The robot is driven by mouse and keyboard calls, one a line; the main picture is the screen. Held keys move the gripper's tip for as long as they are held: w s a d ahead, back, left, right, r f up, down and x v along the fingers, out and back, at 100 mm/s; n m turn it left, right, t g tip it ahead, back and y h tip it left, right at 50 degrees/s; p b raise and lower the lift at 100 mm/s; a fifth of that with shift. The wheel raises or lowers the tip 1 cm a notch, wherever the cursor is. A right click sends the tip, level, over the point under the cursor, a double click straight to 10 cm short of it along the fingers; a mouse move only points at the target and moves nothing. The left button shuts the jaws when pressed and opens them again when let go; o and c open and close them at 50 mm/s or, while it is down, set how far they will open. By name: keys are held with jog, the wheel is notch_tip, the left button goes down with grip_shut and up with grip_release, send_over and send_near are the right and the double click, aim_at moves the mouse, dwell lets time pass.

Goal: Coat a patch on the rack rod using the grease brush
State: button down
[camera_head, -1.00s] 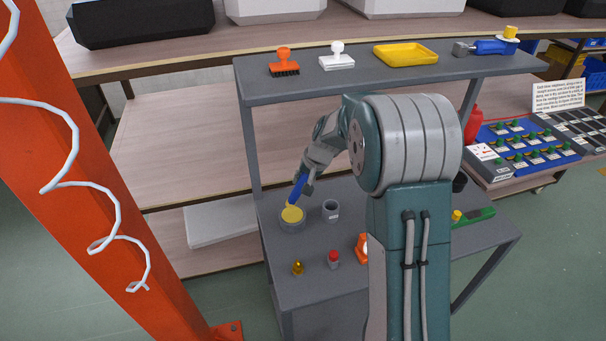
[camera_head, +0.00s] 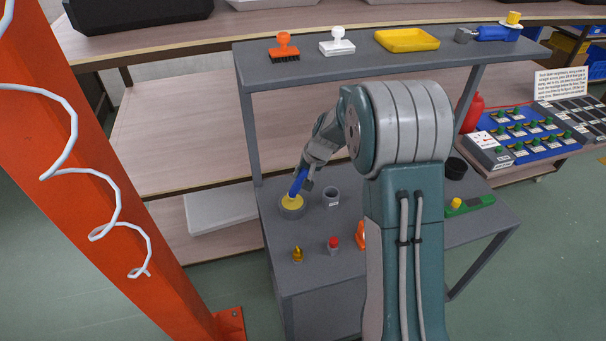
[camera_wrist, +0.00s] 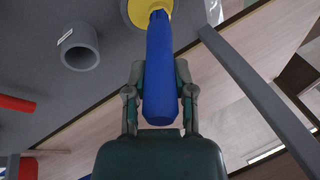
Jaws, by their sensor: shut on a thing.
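My gripper (camera_head: 304,184) is shut on the blue handle of the grease brush (camera_head: 297,184). In the wrist view the handle (camera_wrist: 161,85) lies between both fingers of my gripper (camera_wrist: 161,68). The brush tilts down into a round grey pot (camera_head: 291,212) with yellow grease (camera_head: 291,202) on the cart's lower shelf. The bristles are hidden in or behind the yellow; how deep they sit cannot be told. I cannot clearly single out the rack rod in these views.
A grey cup (camera_head: 331,197) stands just right of the pot. A yellow item (camera_head: 297,254) and a red-capped item (camera_head: 333,244) stand nearer the front. The upper shelf (camera_head: 375,62) overhangs behind, held by a grey post (camera_head: 248,135). An orange column (camera_head: 110,200) rises at left.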

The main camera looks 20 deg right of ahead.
jog(key=shift+f, duration=0.5)
dwell(1.0)
jog(key=shift+r, duration=0.1)
jog(key=shift+r, duration=3.45)
